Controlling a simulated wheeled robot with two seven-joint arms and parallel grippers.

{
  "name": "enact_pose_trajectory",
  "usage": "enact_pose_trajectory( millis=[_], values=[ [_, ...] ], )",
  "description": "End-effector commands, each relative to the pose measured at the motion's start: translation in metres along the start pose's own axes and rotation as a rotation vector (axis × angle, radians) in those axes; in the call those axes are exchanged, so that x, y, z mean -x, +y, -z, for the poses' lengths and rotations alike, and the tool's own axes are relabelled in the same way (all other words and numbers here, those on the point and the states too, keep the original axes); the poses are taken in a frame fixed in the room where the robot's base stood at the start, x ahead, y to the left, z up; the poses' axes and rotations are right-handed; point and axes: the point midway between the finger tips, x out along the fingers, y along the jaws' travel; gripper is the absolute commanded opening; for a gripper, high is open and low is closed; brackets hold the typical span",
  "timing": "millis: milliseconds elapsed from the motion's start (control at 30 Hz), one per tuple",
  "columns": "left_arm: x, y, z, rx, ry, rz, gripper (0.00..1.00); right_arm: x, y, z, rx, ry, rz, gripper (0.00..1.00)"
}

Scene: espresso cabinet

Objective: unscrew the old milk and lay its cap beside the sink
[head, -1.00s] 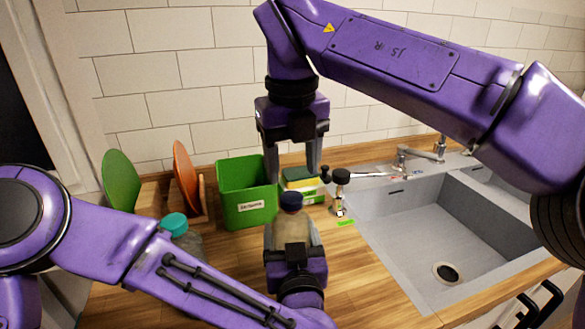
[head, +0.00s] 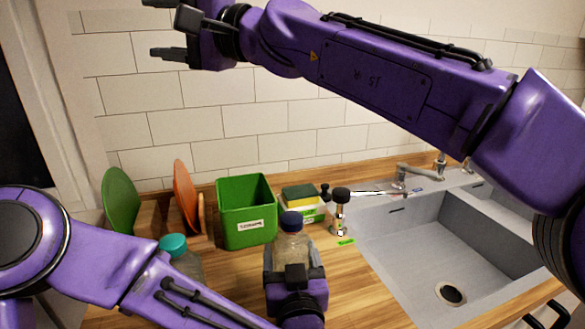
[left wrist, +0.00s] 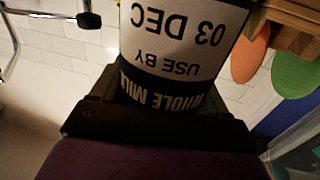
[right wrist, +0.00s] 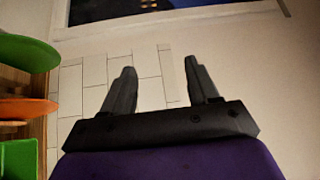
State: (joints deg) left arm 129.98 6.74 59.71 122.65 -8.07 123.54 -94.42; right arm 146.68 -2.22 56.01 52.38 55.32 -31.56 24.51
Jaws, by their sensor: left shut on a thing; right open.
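A milk bottle (head: 291,248) with a dark blue cap (head: 291,221) stands upright on the wooden counter, and the cap is on its neck. My left gripper (head: 293,262) is shut around the bottle's body. In the left wrist view the bottle's label (left wrist: 180,45) reads "WHOLE MILK, USE BY 03 DEC". My right gripper (head: 165,28) is open and empty, high at the upper left before the tiled wall. Its two fingers show apart in the right wrist view (right wrist: 160,75). The grey sink (head: 385,262) is to the right of the bottle.
A second bottle with a teal cap (head: 173,243) stands at the left, partly behind my left arm. A green bin (head: 246,207), a sponge (head: 299,192) and a dark-topped upright object (head: 341,195) stand behind the milk. Bare counter (head: 345,285) lies between bottle and sink.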

Motion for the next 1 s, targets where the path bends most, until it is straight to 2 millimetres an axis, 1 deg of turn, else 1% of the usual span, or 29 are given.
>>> enact_pose_trajectory(
  millis=[33,67,100,167,200,267,300,333,367,400,433,500,600,700,800,867,1000],
  values=[
    [0.000,0.000,-0.001,0.000,-0.001,0.000,0.00,0.001,0.013,-0.017,0.071,-0.092,-0.069,0.60],
    [0.000,0.000,-0.001,0.000,-0.001,0.000,0.00,0.003,0.022,-0.027,0.114,-0.149,-0.116,0.60],
    [0.000,0.000,-0.001,-0.001,-0.001,0.000,0.00,0.007,0.035,-0.039,0.170,-0.223,-0.185,0.60],
    [0.000,0.000,-0.001,-0.001,-0.001,0.000,0.00,0.018,0.057,-0.053,0.252,-0.329,-0.297,0.60],
    [0.000,0.000,-0.001,-0.001,-0.001,0.000,0.00,0.027,0.072,-0.061,0.303,-0.396,-0.377,0.60],
    [0.000,0.000,-0.001,-0.001,-0.001,0.000,0.00,0.045,0.096,-0.067,0.378,-0.490,-0.507,0.60],
    [0.000,0.000,-0.001,-0.001,-0.001,0.000,0.00,0.059,0.111,-0.069,0.425,-0.550,-0.599,0.60],
    [0.000,0.000,-0.001,-0.001,-0.001,0.000,0.00,0.070,0.122,-0.069,0.458,-0.593,-0.671,0.60],
    [0.000,0.000,-0.001,-0.001,-0.001,0.000,0.00,0.082,0.132,-0.067,0.491,-0.633,-0.744,0.60],
    [0.000,0.000,-0.001,-0.001,-0.001,0.000,0.00,0.099,0.144,-0.064,0.533,-0.684,-0.844,0.60],
    [0.000,0.000,-0.001,-0.001,-0.001,0.000,0.00,0.112,0.151,-0.060,0.560,-0.717,-0.917,0.60],
    [0.000,0.000,-0.001,-0.001,-0.001,0.000,0.00,0.141,0.163,-0.049,0.619,-0.783,-1.080,0.60],
    [0.000,0.000,-0.001,-0.001,-0.001,0.000,0.00,0.175,0.171,-0.033,0.678,-0.849,-1.271,0.60],
    [0.000,0.000,-0.001,-0.001,-0.001,0.000,0.00,0.198,0.172,-0.021,0.713,-0.886,-1.398,0.60],
    [0.000,0.000,-0.001,-0.001,-0.001,0.000,0.00,0.208,0.172,-0.016,0.727,-0.903,-1.456,0.60],
    [0.000,0.000,-0.001,-0.001,-0.001,0.000,0.00,0.211,0.177,-0.015,0.727,-0.908,-1.468,0.60],
    [0.000,0.000,-0.001,-0.001,-0.001,0.000,0.00,0.213,0.199,-0.017,0.728,-0.911,-1.466,0.60]
  ],
)
